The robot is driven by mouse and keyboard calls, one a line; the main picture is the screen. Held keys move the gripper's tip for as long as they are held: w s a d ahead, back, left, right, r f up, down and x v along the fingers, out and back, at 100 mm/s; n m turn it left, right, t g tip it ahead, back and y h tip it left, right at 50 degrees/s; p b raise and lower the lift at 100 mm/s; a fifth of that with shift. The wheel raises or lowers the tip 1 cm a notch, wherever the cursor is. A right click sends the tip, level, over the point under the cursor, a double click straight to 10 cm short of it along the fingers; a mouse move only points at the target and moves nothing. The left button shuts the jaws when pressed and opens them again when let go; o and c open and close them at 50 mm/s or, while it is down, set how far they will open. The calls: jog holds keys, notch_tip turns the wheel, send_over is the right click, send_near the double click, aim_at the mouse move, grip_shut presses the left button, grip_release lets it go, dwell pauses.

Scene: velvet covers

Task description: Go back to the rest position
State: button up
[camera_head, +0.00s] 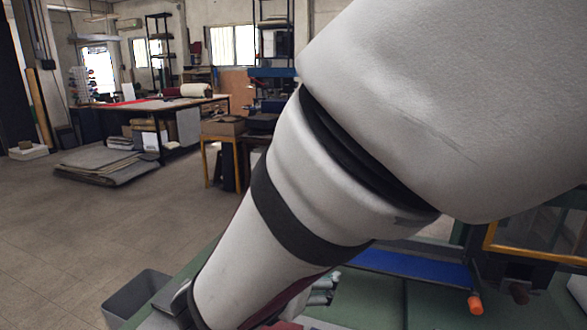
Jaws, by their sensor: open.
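My arm fills the right and middle of the head view as large white links with black bands, sloping down to the lower left. Its end runs towards the bottom edge, and I cannot make out my gripper there. My arm hides much of the green work surface (375,295) below it. Some small grey rounded pieces (322,290) show just beside the arm; I cannot tell what they are.
A dark grey bin (138,295) stands at the bottom left, by the green surface. A worktable (150,104) and stacked sheets (105,163) stand further back.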

jog(key=s+d+r+m+g+h, duration=0.1)
jog(key=s+d+r+m+g, duration=0.2)
jog(key=d+m, duration=0.45)
jog(key=s+d+m+g, duration=0.3)
jog(key=s+d+m, duration=0.25)
jog(key=d, duration=0.35)
jog(key=s+r+m+y, duration=0.2)
jog(key=s+m+y, duration=0.4)
jog(key=s+m, duration=0.4)
jog(key=d+m, duration=0.1)
jog(key=m, duration=0.5)
jog(key=shift+s+r, duration=0.3)
jog(key=shift+r, duration=0.05)
